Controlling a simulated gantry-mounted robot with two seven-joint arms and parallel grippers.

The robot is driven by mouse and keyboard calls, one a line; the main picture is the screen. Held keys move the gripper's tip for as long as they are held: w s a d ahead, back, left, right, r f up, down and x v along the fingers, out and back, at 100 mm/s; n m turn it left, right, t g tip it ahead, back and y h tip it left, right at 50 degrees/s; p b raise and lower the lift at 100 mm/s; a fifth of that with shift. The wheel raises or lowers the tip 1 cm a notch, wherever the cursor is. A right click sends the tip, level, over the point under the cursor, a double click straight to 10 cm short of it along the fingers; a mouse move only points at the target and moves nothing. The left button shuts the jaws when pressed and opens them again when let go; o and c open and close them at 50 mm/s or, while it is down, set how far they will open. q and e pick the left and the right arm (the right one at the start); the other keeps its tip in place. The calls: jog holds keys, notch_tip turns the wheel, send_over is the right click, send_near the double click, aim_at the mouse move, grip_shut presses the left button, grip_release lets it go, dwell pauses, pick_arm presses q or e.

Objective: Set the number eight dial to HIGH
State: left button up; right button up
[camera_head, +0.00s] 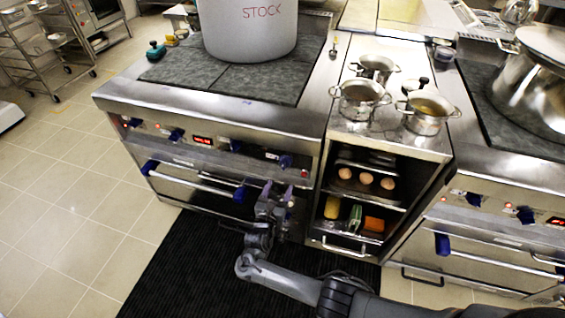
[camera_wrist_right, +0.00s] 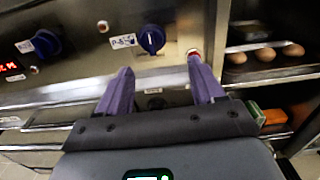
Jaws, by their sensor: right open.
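A blue dial (camera_wrist_right: 151,39) sits on the steel stove front panel, with a white label (camera_wrist_right: 123,41) to its left that seems to read "P-8", though blurred. The same dial (camera_head: 286,160) shows in the head view at the right end of the left stove's panel. My right gripper (camera_head: 278,189) is open and empty in front of the stove, a little below this dial. In the right wrist view its purple fingertips (camera_wrist_right: 160,66) stand apart below the dial, one on either side, not touching it. The dial's pointer setting is too small to read. My left gripper is out of view.
Another blue dial (camera_wrist_right: 45,43) sits to the left, with a red display (camera_wrist_right: 10,66) beyond it. A blue-ended oven handle (camera_head: 195,180) runs below the panel. A shelf with eggs (camera_head: 366,178) stands right of the stove. A large stockpot (camera_head: 248,35) rests on top.

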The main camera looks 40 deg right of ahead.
aim_at(283, 167)
jog(key=b+x, duration=0.1)
jog(key=x, duration=0.1)
jog(key=b+x, duration=0.2)
jog(key=x, duration=0.1)
jog(key=w+b+x, duration=0.1)
jog(key=x, duration=0.2)
jog(key=shift+w+a+r+b, duration=0.1)
jog(key=shift+w+a+b, duration=0.1)
jog(key=shift+b, duration=0.15)
jog(key=shift+w+d, duration=0.25)
jog(key=shift+w, duration=0.05)
jog(key=shift+w+d+r+b, duration=0.1)
jog(key=shift+w+d+b, duration=0.1)
jog(key=shift+d+b, duration=0.15)
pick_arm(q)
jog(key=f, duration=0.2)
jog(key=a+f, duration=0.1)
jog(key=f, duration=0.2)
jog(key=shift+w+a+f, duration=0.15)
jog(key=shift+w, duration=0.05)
pick_arm(e)
jog(key=shift+d, duration=0.15)
jog(key=shift+c, duration=0.3)
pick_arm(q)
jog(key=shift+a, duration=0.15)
pick_arm(e)
jog(key=c, duration=1)
